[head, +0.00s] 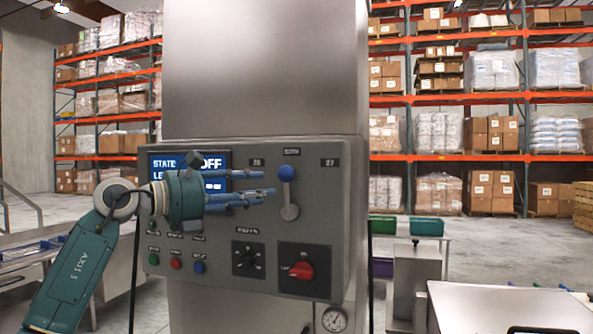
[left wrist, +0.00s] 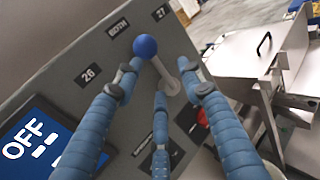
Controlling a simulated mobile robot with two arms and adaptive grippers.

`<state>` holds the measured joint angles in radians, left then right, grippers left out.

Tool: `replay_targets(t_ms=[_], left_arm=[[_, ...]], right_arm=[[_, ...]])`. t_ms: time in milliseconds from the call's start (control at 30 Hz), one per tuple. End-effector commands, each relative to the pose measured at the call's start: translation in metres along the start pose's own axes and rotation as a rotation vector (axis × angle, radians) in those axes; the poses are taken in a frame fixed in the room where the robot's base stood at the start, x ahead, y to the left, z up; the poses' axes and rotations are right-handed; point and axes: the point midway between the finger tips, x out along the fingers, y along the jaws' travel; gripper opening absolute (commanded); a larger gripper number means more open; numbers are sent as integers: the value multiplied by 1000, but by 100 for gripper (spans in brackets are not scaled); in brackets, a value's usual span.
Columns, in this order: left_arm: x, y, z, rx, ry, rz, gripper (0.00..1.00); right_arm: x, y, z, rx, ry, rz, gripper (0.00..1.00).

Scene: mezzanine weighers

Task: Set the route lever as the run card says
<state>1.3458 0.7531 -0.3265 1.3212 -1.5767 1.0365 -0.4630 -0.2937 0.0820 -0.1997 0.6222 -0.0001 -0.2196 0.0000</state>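The route lever has a blue knob (head: 287,173) on a grey shaft and stands about upright on the grey panel, knob under the middle label. In the left wrist view the knob (left wrist: 145,46) lies between labels 26 and 27, below the label BOTH. My left gripper (head: 272,184) is open, its blue fingers reaching in from the left just short of the lever. In the wrist view its fingers (left wrist: 160,82) spread to either side of the lever, with a third below. No grip on the lever shows. I see no run card. My right gripper is out of view.
A screen (head: 216,163) reading STATE OFF is partly hidden by my gripper. Below are three push buttons (head: 175,264), a black selector (head: 248,259) and a red rotary switch (head: 302,271). A steel table (head: 500,305) stands at right. Pallet racks fill the background.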

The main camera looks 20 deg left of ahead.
Motion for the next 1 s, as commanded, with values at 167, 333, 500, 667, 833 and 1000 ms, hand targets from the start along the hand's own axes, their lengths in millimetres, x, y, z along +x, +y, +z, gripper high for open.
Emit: replay_targets(t_ms=[167, 333, 500, 667, 833, 1000], left_arm=[[-15, 2, 28, 114, 26, 43, 39], [7, 3, 30, 112, 24, 42, 39], [41, 4, 30, 109, 24, 40, 39], [68, 6, 29, 109, 23, 41, 39], [85, 7, 28, 110, 22, 42, 39], [89, 7, 26, 110, 22, 44, 39]], right_arm=[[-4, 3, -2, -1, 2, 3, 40], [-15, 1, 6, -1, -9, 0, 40], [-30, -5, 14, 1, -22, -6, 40], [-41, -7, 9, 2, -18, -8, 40], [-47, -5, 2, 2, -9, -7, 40], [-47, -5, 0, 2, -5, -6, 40]])
